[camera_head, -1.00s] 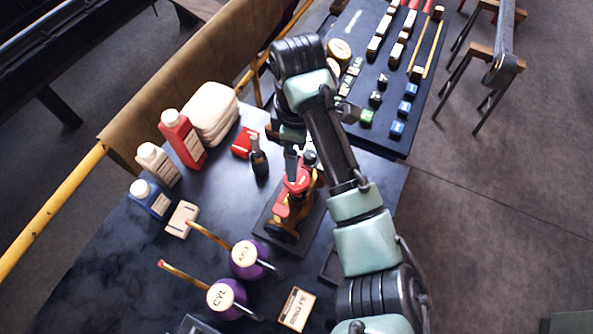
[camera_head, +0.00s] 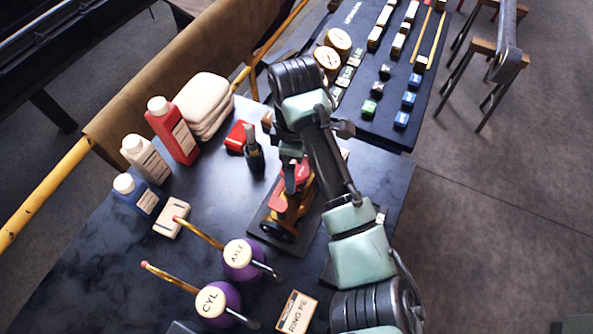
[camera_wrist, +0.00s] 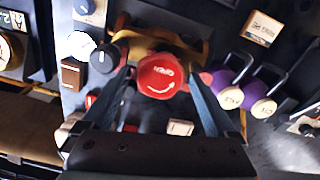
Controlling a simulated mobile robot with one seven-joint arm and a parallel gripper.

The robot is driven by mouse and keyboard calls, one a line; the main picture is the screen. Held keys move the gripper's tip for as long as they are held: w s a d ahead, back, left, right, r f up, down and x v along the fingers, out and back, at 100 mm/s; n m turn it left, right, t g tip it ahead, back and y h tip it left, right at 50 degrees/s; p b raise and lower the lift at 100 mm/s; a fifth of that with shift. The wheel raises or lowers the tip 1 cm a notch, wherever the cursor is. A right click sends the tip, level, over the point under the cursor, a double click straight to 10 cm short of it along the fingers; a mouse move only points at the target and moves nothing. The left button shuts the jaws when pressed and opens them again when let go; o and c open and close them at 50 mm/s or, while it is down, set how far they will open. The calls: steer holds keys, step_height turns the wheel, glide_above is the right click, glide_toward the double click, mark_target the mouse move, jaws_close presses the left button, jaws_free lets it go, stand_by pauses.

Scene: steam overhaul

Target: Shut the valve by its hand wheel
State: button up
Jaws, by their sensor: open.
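The valve (camera_head: 287,204) has a brass body on a dark base plate on the black table, in the middle of the head view. Its red round hand wheel (camera_head: 302,172) is partly hidden by my gripper (camera_head: 291,172), which hangs over it. In the wrist view the hand wheel (camera_wrist: 162,77) shows its lettered red face, with the brass body behind it. My gripper (camera_wrist: 157,72) is open there, one finger on each side of the wheel. I cannot tell whether the fingers touch it or how deep they reach.
A dark bottle-shaped oiler (camera_head: 254,153) and a red box (camera_head: 238,137) stand left of the valve. Purple cans labelled AXLE (camera_head: 240,258) and CYL (camera_head: 216,302) stand in front. A red bottle (camera_head: 173,131) and folded cloths (camera_head: 205,103) are at the back left.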

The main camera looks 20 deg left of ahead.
steer(key=shift+r, duration=0.1)
steer(key=c, duration=1.2)
steer(key=shift+r+m+p, duration=0.15)
steer(key=shift+m+p, duration=0.55)
steer(key=shift+p, duration=0.1)
steer(key=m+p, duration=0.2)
steer(key=shift+m, duration=0.3)
steer(key=shift+f+m+p, duration=0.2)
steer(key=shift+m+p, duration=0.2)
steer(key=shift+m, duration=0.5)
steer(key=shift+r, duration=0.1)
